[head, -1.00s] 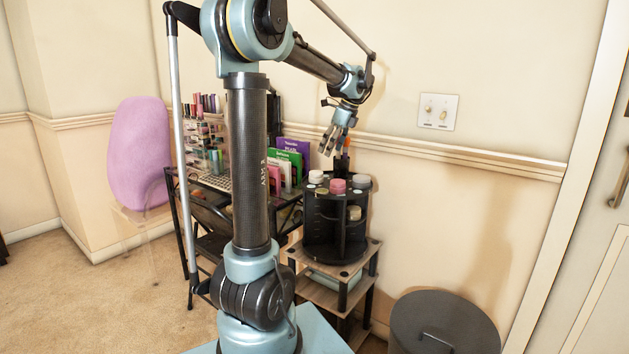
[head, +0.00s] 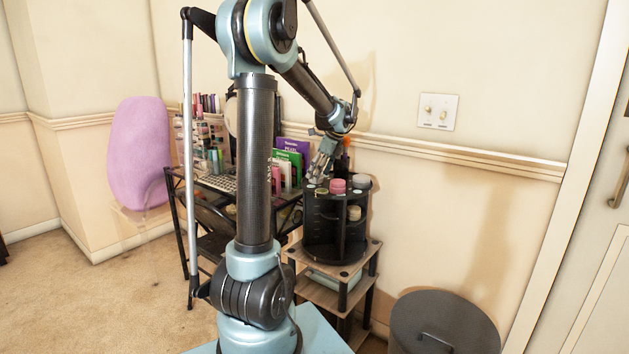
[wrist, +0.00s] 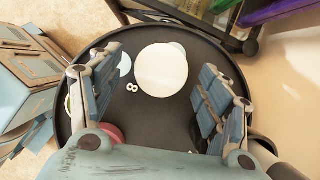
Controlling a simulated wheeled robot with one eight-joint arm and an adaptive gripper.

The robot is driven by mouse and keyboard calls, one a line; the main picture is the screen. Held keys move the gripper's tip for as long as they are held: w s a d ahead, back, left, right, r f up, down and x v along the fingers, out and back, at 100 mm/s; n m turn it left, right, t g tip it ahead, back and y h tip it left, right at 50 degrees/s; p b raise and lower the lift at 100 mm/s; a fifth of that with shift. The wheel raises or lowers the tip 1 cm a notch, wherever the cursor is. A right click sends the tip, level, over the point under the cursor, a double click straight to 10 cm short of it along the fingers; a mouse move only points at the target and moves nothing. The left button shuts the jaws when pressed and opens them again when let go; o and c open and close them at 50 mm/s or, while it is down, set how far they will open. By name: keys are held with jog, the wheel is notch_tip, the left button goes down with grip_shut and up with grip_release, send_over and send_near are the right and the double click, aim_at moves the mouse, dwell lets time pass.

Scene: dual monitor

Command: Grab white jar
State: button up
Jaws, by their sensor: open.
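The white jar (wrist: 161,70) shows in the wrist view as a round white top on the black organizer's upper tray (wrist: 141,36). My gripper (wrist: 158,84) is open, with one finger on the left of the jar and one on the right. Gaps show between the jar and both fingers. In the head view my gripper (head: 318,177) points down at the left part of the organizer (head: 322,222) and hides the white jar.
A pink jar (head: 338,186) and a pale-lidded jar (head: 361,182) stand on the same tray. Coloured books (head: 288,163) and a desk are to the left. The wall is close behind. A small wooden shelf (head: 318,290) bears the organizer.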

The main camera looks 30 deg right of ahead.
jog(key=shift+f, duration=0.1)
jog(key=c, duration=1.1)
jog(key=shift+c, duration=0.2)
